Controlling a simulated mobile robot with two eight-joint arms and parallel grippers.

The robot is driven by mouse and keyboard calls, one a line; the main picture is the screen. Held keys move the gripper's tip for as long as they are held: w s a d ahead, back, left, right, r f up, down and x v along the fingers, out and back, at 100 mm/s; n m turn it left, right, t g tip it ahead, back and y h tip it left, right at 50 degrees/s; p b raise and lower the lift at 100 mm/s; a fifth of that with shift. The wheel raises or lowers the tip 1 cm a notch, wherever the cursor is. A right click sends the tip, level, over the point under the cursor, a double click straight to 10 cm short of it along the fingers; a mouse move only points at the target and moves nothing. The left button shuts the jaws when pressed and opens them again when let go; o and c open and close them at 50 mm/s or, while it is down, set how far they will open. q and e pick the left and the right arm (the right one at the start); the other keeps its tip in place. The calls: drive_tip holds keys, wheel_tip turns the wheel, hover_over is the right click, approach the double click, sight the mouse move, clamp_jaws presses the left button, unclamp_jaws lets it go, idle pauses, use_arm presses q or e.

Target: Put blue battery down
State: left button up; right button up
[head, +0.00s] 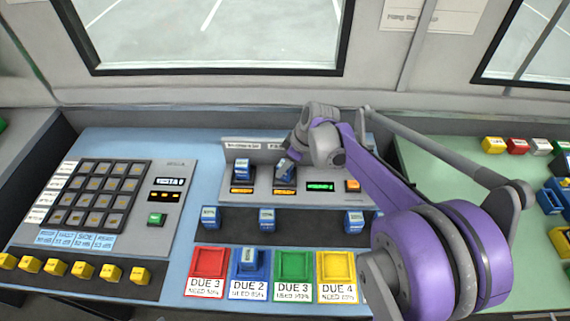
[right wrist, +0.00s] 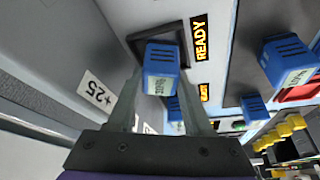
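My right gripper (head: 287,164) is at the grey charging panel (head: 262,200), its fingers on both sides of a blue battery (right wrist: 161,68). In the head view this blue battery (head: 284,173) is partly hidden by the gripper and looks tilted. In the right wrist view it is in front of a dark square slot (right wrist: 139,41) beside a READY display (right wrist: 200,38). I cannot tell whether it touches the slot. Another blue battery (head: 242,168) stands in the panel's left slot. My left gripper is not in view.
Several blue batteries (head: 267,219) stand on a dark rack in front of the panel. Red (head: 208,262), blue (head: 235,272), green (head: 294,263) and yellow (head: 336,264) trays lie nearer. The blue tray holds a battery (head: 249,259).

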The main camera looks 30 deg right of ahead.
drive_tip(key=o, duration=0.4)
drive_tip(key=shift+r, duration=0.25)
drive_tip(key=p+v, duration=0.2)
drive_tip(key=v, duration=1)
drive_tip(key=s+a+f+m+h, duration=0.1)
drive_tip(key=s+a+f+m, duration=0.1)
drive_tip(key=s+a+f, duration=0.2)
drive_tip(key=s+a+f+m+h, duration=0.1)
drive_tip(key=s+a+f, duration=0.3)
drive_tip(key=s, duration=0.4)
drive_tip(key=s+a+f+m+t, duration=0.1)
drive_tip(key=s+a+f+m, duration=0.3)
drive_tip(key=s, duration=0.3)
drive_tip(key=shift+a+f+h, duration=0.1)
drive_tip(key=shift+a+h, duration=0.3)
drive_tip(key=shift+a, duration=0.1)
drive_tip(key=shift+w, duration=0.1)
